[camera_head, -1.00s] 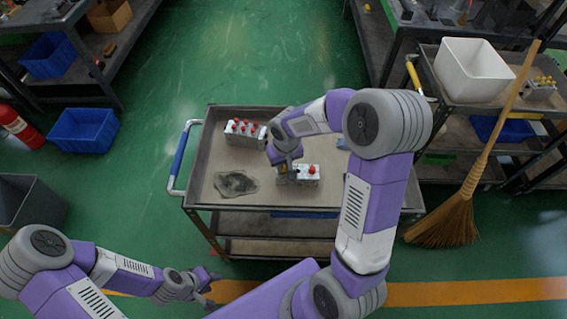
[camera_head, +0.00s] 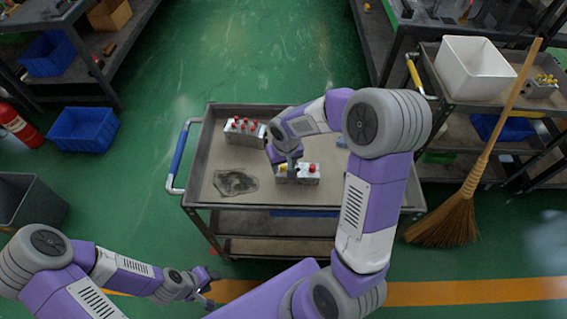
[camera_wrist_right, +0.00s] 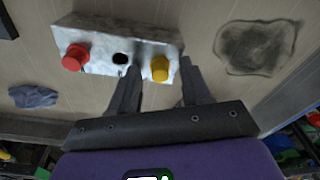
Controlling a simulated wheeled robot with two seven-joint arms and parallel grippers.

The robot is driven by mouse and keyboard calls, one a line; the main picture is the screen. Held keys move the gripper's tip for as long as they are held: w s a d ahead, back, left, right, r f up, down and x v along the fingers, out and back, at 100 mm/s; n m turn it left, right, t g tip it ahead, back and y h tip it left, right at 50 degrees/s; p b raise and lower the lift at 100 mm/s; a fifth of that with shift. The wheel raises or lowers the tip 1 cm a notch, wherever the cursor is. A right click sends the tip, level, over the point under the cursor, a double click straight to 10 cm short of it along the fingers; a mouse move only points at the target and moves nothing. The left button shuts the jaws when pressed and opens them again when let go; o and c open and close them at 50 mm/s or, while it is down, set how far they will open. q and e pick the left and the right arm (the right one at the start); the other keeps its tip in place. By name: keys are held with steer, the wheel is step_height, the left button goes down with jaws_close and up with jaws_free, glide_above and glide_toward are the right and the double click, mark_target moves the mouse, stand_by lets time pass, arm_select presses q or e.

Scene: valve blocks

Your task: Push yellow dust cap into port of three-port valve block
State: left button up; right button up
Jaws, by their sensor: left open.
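The three-port valve block (camera_head: 305,178) stands on the cart, in front of my right gripper (camera_head: 289,168). In the right wrist view, the block (camera_wrist_right: 97,62) has a red cap (camera_wrist_right: 75,57) at the left, a dark open port (camera_wrist_right: 121,59) in the middle and the yellow dust cap (camera_wrist_right: 160,68) at the right port. My right gripper (camera_wrist_right: 160,72) has its fingers apart, one on each side of the yellow cap, with gaps visible. How deep the cap sits cannot be told. My left gripper (camera_head: 208,288) is open and empty, low at the left, away from the cart.
Another block with several red caps (camera_head: 245,131) stands at the back left of the cart top (camera_head: 208,163). A dark stain (camera_head: 235,182) lies at its front left. A dark blue cloth (camera_wrist_right: 33,96) lies near the block. A broom (camera_head: 447,218) leans at the right.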

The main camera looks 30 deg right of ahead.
step_height(320, 180, up, 8)
steer(key=p, duration=0.2)
steer(key=shift+s+f, duration=0.25)
steer(key=shift+s, duration=0.2)
steer(key=shift+a+r+p, duration=0.1)
steer(key=shift+p, duration=0.2)
